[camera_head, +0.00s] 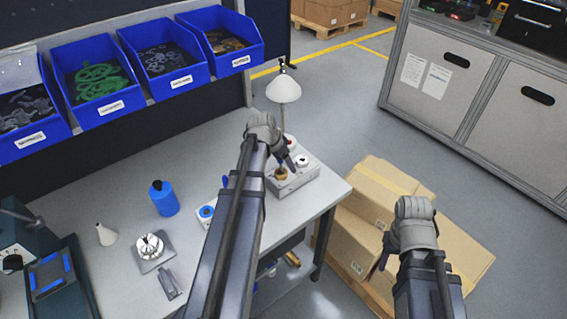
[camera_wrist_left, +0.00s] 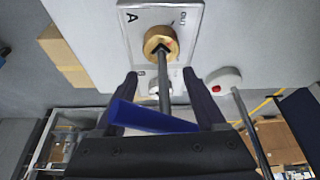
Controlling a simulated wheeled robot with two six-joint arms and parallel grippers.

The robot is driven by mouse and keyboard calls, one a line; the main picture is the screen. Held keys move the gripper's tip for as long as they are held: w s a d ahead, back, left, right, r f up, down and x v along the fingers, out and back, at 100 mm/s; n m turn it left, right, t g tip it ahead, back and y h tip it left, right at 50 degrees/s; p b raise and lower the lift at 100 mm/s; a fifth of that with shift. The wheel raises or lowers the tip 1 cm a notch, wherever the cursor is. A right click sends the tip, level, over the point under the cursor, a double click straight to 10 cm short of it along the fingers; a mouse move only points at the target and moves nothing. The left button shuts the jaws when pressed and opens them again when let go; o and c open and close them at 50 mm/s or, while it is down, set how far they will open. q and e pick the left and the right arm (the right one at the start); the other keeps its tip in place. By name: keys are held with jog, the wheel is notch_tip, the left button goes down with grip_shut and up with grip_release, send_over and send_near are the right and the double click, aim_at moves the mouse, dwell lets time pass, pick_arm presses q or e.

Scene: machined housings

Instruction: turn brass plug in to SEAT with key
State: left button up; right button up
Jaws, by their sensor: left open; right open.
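The grey housing (camera_head: 300,183) sits at the table's right end. Its brass plug (camera_head: 281,173) also shows in the left wrist view (camera_wrist_left: 152,37), near markings "A" and "OUT". A key with a grey shaft (camera_wrist_left: 165,85) and blue handle (camera_wrist_left: 150,118) stands at the plug; the shaft's tip appears to be in or against it. My left gripper (camera_head: 285,160) is above the housing, open, with its fingers either side of the blue handle; contact is unclear. My right gripper (camera_head: 386,258) is open and empty over the cardboard boxes, its fingertips partly hidden.
A white lamp (camera_head: 284,88) stands behind the housing. Blue bins (camera_head: 95,78) line the back. Cardboard boxes (camera_head: 365,200) are beside the table.

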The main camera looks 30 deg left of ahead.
pick_arm(q)
jog(key=shift+c, duration=0.3)
grip_shut()
dwell(0.3)
jog(key=shift+m+h, duration=0.5)
jog(key=shift+m, duration=1)
